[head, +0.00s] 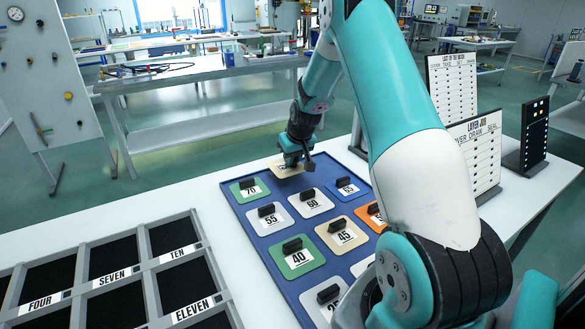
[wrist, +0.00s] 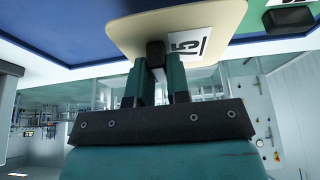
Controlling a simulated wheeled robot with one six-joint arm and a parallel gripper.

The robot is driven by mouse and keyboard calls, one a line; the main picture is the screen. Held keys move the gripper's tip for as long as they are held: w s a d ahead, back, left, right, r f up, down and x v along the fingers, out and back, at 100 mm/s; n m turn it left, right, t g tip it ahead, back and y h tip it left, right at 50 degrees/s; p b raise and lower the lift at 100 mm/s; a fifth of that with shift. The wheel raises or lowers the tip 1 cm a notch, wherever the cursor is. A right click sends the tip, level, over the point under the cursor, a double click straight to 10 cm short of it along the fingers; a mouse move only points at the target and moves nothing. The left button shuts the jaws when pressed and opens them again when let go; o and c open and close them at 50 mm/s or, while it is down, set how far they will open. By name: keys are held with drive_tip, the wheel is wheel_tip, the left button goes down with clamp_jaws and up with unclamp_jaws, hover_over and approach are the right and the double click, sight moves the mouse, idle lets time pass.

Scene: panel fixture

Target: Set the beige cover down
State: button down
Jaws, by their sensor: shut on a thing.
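My gripper (head: 296,160) is shut on the dark knob of a beige cover (head: 284,170) at the far edge of the blue board (head: 228,196). In the wrist view the gripper's fingers (wrist: 160,70) close on the knob, and the beige cover (wrist: 125,35) spreads beyond them with a partly hidden number label. I cannot tell whether the cover touches the board or hangs just above it. A second beige cover, marked 45 (head: 335,246), lies on the board nearer to me.
Several other covers lie on the board, among them green 70 (head: 248,197), green 40 (head: 298,268) and white 55 (head: 271,224). A grey compartment frame (head: 147,262) with labelled black cells stands left. Upright sign boards (head: 474,145) stand right. White table (head: 130,205) is bare behind the frame.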

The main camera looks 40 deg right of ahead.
sight(292, 167)
drive_tip(key=shift+f, duration=1.95)
drive_tip(key=shift+f, duration=0.15)
drive_tip(key=c, duration=1.1)
unclamp_jaws()
